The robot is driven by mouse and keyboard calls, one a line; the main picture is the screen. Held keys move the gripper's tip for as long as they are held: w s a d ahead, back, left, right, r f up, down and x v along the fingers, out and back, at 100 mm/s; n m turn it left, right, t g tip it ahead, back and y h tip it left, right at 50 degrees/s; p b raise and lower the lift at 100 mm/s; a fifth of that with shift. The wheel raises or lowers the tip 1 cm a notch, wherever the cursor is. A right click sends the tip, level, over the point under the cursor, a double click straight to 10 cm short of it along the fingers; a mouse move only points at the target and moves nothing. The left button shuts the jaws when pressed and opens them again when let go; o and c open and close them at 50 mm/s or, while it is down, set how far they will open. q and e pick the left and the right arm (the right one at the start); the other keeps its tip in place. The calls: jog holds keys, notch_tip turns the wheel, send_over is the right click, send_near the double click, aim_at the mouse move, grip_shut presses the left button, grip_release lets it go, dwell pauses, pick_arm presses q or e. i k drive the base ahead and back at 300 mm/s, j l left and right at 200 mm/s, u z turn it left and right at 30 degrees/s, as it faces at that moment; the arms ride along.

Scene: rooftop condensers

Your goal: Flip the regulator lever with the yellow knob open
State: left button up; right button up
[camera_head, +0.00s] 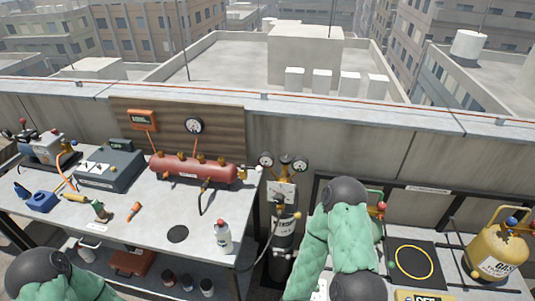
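A dark gas cylinder (283,243) with a white label stands upright in the gap right of the workbench. A regulator with two round gauges (266,160) and a pale plate (282,191) sits at its top. A small orange-yellow knob (297,215) shows beside its neck; the lever's position is too small to tell. My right arm's green sleeve and black joints fill the lower middle, just right of the cylinder, and hide part of the right-hand bench. My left arm shows at the bottom left corner. Neither gripper is in view.
The left workbench (150,222) holds a red manifold (193,168), a grey box (111,168), a white bottle (223,237) and small tools. On the right stand a yellow gas cylinder (498,249) and a black mat (401,248) with a yellow ring. A parapet wall (375,150) runs behind.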

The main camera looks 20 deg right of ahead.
aim_at(296, 215)
jog(key=z, duration=1)
